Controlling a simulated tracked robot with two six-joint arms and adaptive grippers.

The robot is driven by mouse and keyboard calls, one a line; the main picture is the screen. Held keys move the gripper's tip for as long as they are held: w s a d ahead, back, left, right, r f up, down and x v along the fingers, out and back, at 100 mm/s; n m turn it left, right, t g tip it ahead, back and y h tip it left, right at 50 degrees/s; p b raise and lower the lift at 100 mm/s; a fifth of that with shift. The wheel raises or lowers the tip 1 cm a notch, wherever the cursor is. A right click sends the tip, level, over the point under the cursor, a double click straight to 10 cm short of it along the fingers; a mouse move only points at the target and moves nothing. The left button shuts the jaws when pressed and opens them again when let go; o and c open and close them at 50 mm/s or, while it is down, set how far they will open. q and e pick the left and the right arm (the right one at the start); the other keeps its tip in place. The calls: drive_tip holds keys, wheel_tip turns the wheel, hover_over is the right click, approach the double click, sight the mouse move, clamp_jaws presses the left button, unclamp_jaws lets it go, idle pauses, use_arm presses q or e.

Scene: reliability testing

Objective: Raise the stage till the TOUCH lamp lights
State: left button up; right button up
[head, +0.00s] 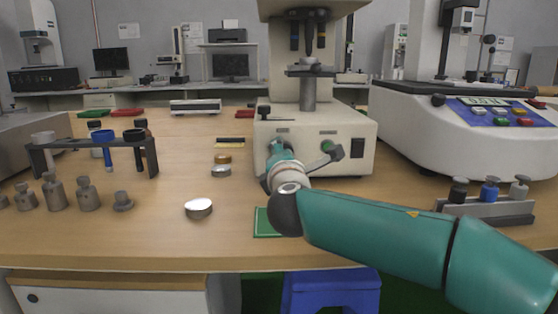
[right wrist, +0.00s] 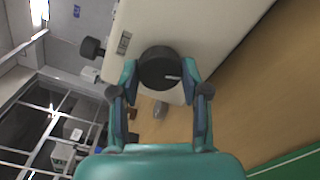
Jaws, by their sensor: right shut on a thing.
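The cream tester (head: 315,140) stands in the middle of the table in the head view. My right gripper (head: 279,153) is at the front of the base. In the right wrist view its two teal fingers are shut on a round black knob (right wrist: 158,68). The head view mostly hides this knob behind my gripper. My left gripper is out of view.
A rack (head: 95,147) and several metal weights stand at the left. A silver disc (head: 198,207) lies in front. A holder (head: 485,208) with knobbed pieces and a larger machine (head: 450,130) are at the right.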

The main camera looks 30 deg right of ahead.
drive_tip(key=m, duration=0.3)
drive_tip(key=shift+a+m, duration=0.1)
drive_tip(key=shift+m, duration=1.9)
drive_tip(key=o, duration=1.1)
drive_tip(key=shift+w, duration=0.1)
drive_tip(key=shift+o, duration=0.2)
drive_tip(key=v, duration=1.2)
drive_tip(key=shift+f, duration=0.1)
